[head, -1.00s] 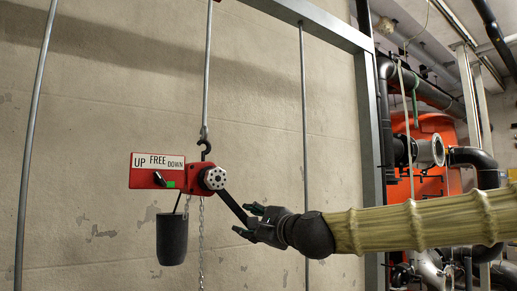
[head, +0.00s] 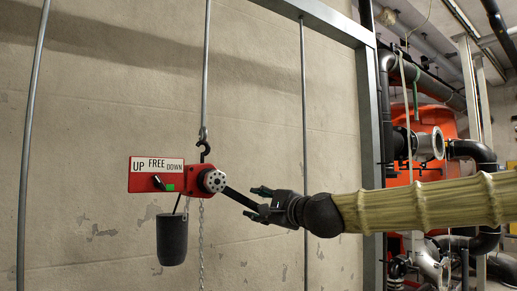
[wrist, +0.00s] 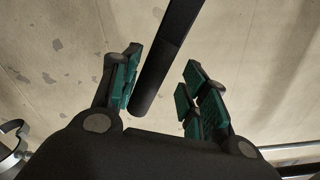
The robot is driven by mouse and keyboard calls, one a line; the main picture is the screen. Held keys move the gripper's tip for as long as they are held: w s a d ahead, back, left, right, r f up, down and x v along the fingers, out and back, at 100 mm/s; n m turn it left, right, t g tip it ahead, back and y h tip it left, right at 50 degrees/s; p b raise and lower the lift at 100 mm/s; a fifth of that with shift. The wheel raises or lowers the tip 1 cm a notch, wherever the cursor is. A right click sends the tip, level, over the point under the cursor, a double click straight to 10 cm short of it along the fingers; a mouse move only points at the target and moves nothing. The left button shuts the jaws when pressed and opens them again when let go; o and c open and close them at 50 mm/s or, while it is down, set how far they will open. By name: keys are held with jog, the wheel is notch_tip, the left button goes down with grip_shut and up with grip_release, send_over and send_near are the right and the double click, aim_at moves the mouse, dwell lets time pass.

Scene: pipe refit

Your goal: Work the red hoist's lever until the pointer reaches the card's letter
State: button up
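The red hoist (head: 198,171) hangs from a dark hook (head: 204,148) on a rod. Its plate reads UP, FREE, DOWN (head: 157,165), with a small black selector (head: 157,182) and a green patch beneath. The black lever (head: 239,197) slopes down right from the silver hub (head: 214,181). My gripper (head: 259,204) is at the lever's outer end. In the wrist view the lever (wrist: 165,55) passes between my open fingers (wrist: 160,88), close to the left one, with a gap on the right. I cannot make out a lettered card or its pointer.
A dark cylindrical weight (head: 172,240) hangs below the hoist, beside a chain (head: 201,245). Vertical rods (head: 304,120) and a grey steel frame (head: 370,130) stand before the wall. Pipes and an orange tank (head: 437,118) are at the right.

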jog(key=shift+n, duration=0.8)
jog(key=shift+w+d+r+p, duration=0.1)
jog(key=shift+d+r+p, duration=0.05)
jog(key=shift+r+p, duration=0.4)
jog(key=shift+w+d+r+p, duration=0.2)
jog(key=shift+r+p, duration=0.1)
jog(key=shift+r, duration=0.45)
jog(key=shift+w+d+r+p, duration=0.1)
jog(key=shift+d+r+p, duration=0.05)
jog(key=shift+r+p, duration=0.4)
jog(key=shift+r, duration=0.1)
jog(key=shift+n, duration=0.7)
jog(key=shift+r+p, duration=1.2)
jog(key=shift+r, duration=0.8)
